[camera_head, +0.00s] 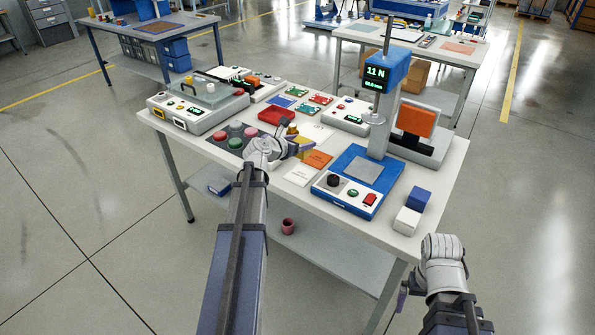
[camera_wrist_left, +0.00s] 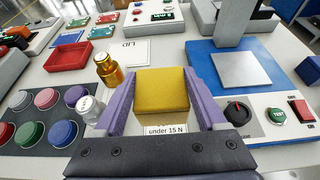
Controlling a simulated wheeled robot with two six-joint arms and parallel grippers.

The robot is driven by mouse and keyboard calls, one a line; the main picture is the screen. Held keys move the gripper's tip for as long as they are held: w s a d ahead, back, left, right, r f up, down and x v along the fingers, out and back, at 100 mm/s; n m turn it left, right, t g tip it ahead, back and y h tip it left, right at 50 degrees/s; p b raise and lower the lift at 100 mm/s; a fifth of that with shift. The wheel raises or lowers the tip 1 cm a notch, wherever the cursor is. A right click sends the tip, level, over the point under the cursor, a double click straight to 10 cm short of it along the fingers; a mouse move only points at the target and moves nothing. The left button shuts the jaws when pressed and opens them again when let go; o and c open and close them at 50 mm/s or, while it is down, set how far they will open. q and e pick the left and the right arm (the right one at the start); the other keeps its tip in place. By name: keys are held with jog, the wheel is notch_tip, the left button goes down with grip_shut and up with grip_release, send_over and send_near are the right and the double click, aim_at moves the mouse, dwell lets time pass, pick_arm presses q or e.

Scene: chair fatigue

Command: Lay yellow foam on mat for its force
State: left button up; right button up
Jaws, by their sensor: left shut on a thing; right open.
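The yellow foam (camera_wrist_left: 162,92) is a block held between the two purple fingers of my left gripper (camera_wrist_left: 161,98) in the left wrist view. A white label reading "under 15 N" shows just below it. In the head view my left gripper (camera_head: 290,150) is over the middle of the table and mostly hides the foam. A grey square mat (camera_head: 363,170) lies bare on the blue base of the force tester; it also shows in the left wrist view (camera_wrist_left: 241,69), right of the foam. My right gripper (camera_head: 404,292) is open, low beside the table's front right corner.
The tester's column and display (camera_head: 376,72) stand behind the mat, reading 11 N. A blue block (camera_head: 419,199) and a white block (camera_head: 407,221) sit to its right. Metal weights, coloured discs and a red tray (camera_wrist_left: 69,56) lie left of the foam.

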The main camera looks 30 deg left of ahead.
pick_arm(q)
jog(key=shift+f+b, duration=4.3)
jog(key=shift+f, duration=0.4)
jog(key=shift+f, duration=0.15)
jog(key=o, duration=1.4)
jog(key=shift+r, duration=0.25)
jog(key=p+v, duration=0.4)
jog(key=v, duration=0.8)
jog(key=shift+f+p, duration=0.15)
jog(key=shift+p, duration=0.2)
